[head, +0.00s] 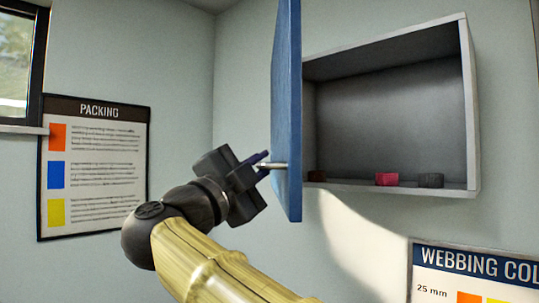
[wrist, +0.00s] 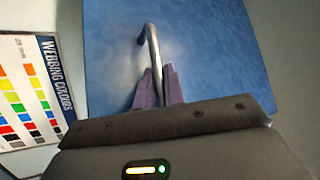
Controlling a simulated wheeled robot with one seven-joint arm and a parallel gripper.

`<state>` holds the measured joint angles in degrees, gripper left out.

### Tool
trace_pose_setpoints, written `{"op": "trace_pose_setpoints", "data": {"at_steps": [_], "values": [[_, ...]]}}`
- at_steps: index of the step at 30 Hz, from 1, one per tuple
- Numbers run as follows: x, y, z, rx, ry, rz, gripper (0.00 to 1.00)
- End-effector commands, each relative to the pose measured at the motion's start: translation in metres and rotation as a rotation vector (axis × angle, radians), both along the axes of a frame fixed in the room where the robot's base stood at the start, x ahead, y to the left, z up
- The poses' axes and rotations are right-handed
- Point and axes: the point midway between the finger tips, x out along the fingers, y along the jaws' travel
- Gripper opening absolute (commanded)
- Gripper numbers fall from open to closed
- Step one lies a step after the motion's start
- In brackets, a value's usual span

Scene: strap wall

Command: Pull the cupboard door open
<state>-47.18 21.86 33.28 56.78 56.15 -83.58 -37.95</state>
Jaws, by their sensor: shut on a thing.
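The blue cupboard door (head: 287,110) stands swung well out from the grey wall cupboard (head: 473,120), on its left side, and the inside shows. The door's blue face fills much of the wrist view (wrist: 225,60). My gripper (head: 262,165) is at the door's left face, low down. Its purple fingers (wrist: 158,88) are shut on the metal handle (wrist: 152,45), whose upper bend shows above the fingers. In the head view only a short part of the handle (head: 278,165) shows.
Inside the cupboard are a dark red item (head: 317,176), a red item (head: 387,179) and a dark grey item (head: 431,180). A packing poster (head: 93,165) hangs at left below a window (head: 17,65). A webbing colours poster (head: 475,275) is at lower right.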

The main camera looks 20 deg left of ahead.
Motion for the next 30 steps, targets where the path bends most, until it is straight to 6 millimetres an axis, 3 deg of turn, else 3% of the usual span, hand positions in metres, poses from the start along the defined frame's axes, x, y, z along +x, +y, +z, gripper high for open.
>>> {"op": "trace_pose_setpoints", "data": {"at_steps": [1,18,19,20,30], "values": [[-0.0011,-0.0001,0.0079,0.004,-0.012,-0.012,0.0],[-0.0026,0.0019,0.0055,0.007,-0.013,-0.052,0.0],[-0.0025,0.0018,0.0054,0.007,-0.013,-0.052,0.15],[-0.0025,0.002,0.0051,0.007,-0.013,-0.052,0.2],[-0.0043,0.0053,0.0008,0.004,-0.007,-0.047,0.2]]}}
